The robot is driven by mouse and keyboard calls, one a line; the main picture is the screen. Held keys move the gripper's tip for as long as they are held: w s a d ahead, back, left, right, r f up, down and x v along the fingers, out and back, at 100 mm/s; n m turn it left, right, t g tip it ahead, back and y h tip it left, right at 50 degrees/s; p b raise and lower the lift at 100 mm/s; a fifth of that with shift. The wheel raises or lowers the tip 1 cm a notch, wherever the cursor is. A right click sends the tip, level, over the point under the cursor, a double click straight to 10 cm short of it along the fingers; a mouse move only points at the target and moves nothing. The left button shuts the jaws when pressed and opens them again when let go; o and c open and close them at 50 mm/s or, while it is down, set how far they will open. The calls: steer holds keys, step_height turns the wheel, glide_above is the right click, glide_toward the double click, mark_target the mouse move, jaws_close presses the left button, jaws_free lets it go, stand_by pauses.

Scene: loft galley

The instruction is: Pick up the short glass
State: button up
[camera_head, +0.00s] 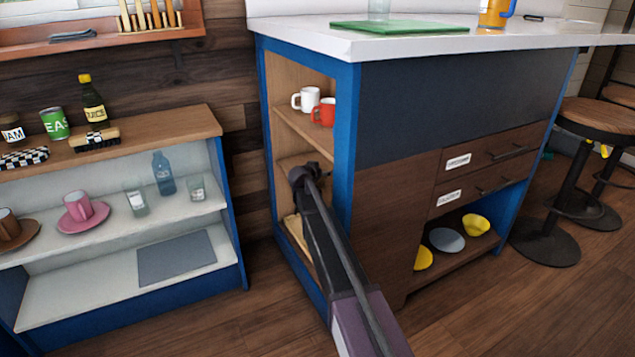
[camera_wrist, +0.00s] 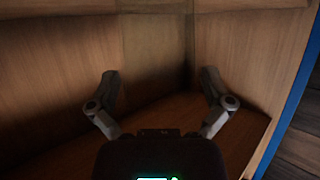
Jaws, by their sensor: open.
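A short clear glass (camera_head: 197,188) stands upright on the upper white shelf of the low unit at the left, near its right end. In the head view my arm reaches to the open side of the blue-framed island, well to the right of the short glass. The short glass is not in the wrist view.
The island's side compartment (camera_head: 356,110) holds a white mug (camera_head: 307,99) and a red mug (camera_head: 323,112) above my gripper. A pink cup (camera_head: 78,206) stands left of the glasses. A grey mat (camera_head: 176,258) lies on the shelf below. Floor shows between unit and island.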

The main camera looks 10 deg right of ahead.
stand_by(0.4)
steer(key=c, duration=1)
steer(key=shift+r, duration=0.15)
steer(key=shift+a+r+p, duration=0.25)
steer(key=shift+r+p, duration=0.3)
steer(key=shift+p, duration=0.15)
step_height(320, 180, up, 6)
steer(key=p, duration=0.6)
steer(key=s+a, duration=0.3)
steer(key=a, duration=0.6)
steer(key=s+a, duration=0.3)
steer(key=a, duration=0.6)
steer(key=shift+a+f, duration=0.15)
steer(key=shift+a, duration=0.2)
steer(key=shift+s, duration=0.1)
